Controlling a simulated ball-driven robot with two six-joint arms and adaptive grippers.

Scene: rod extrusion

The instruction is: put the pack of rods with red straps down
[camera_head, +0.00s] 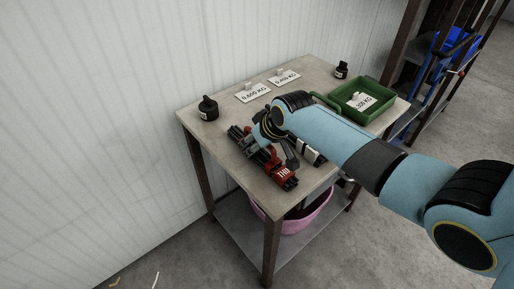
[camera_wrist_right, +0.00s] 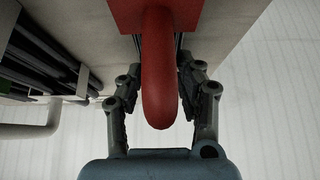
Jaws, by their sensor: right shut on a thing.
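The pack of rods with red straps (camera_head: 286,176) is a bundle of dark rods with a red strap block near each end. It lies at or just above the table's front left part; I cannot tell whether it touches the top. My right gripper (camera_head: 268,153) is over the middle of the pack. In the right wrist view, the gripper (camera_wrist_right: 160,88) has its fingers on both sides of the red loop handle (camera_wrist_right: 159,75) and is shut on it. Part of the pack is hidden by my gripper and arm. My left gripper is not in view.
Another pack with pale straps (camera_head: 309,149) lies just right of it, partly behind my arm. The metal table (camera_head: 225,119) also holds black weights (camera_head: 208,108) (camera_head: 341,70), weight signs (camera_head: 253,92) and a green tray (camera_head: 378,89). A pink tub (camera_head: 308,219) stands below.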

